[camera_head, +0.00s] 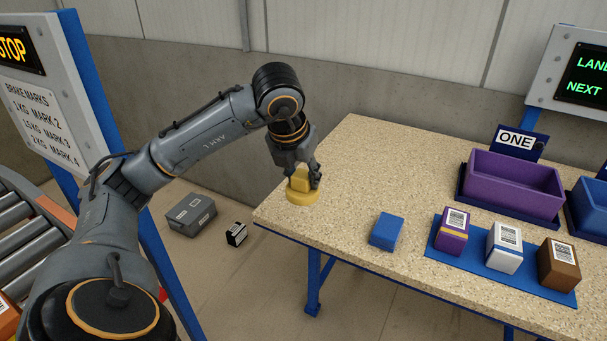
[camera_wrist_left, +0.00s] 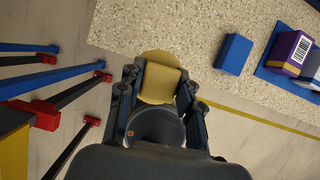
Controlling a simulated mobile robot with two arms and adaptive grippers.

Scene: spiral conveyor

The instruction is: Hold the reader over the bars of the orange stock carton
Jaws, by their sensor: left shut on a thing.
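My left gripper (camera_head: 303,176) is shut on a yellow piece (camera_head: 302,194) with a round base, which may be the reader. It is at the near left corner of the table; whether its base touches the top is unclear. In the left wrist view the yellow piece (camera_wrist_left: 158,82) sits between the fingers of my left gripper (camera_wrist_left: 160,88). My right gripper is out of view.
A purple carton (camera_head: 451,240) and a white carton (camera_head: 503,258) share the blue mat (camera_head: 440,254). A blue block (camera_head: 386,231) lies between gripper and mat. A purple bin (camera_head: 512,208) stands behind. Grey (camera_head: 191,214) and black (camera_head: 236,234) boxes lie on the floor.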

